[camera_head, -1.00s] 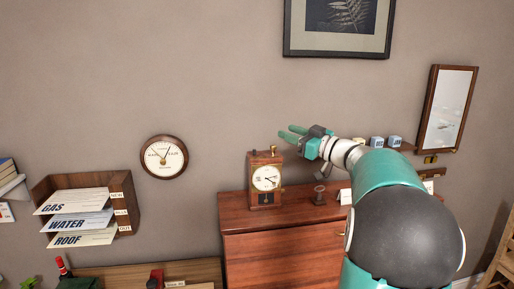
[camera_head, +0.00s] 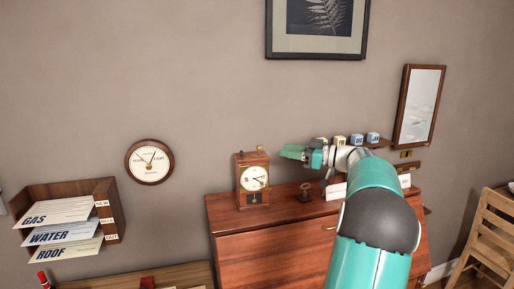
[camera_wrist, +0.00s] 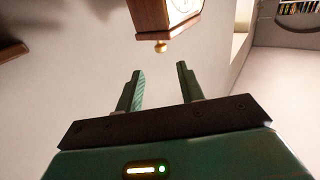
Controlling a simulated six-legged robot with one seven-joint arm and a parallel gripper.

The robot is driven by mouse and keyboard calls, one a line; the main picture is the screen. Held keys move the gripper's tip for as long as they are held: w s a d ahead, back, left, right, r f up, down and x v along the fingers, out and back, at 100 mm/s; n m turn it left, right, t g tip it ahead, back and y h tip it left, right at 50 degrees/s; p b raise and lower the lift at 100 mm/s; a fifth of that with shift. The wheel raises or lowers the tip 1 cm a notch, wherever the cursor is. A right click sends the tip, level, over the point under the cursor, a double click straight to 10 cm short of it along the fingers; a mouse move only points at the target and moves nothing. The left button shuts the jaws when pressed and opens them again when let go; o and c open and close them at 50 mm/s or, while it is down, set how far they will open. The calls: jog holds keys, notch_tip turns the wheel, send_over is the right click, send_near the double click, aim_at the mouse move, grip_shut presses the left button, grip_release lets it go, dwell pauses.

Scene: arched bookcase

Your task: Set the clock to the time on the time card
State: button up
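A wooden mantel clock (camera_head: 253,180) with a white dial stands on the reddish cabinet. Its dark hands show on the dial, but I cannot read an exact time. A small brass knob sits on its top; a brass knob (camera_wrist: 161,46) on the wooden case also shows in the wrist view, beyond my fingertips. My gripper (camera_head: 286,152) is just right of the clock, near its top height. In the wrist view my gripper (camera_wrist: 159,70) has its two green fingers apart with nothing between them. A white card (camera_head: 336,191) stands on the cabinet, partly behind my arm; its writing is unreadable.

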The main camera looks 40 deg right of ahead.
aim_at(260, 150)
jog(key=x, duration=1)
jog(key=shift+w+a, duration=0.1)
jog(key=shift+a, duration=0.05)
grip_shut()
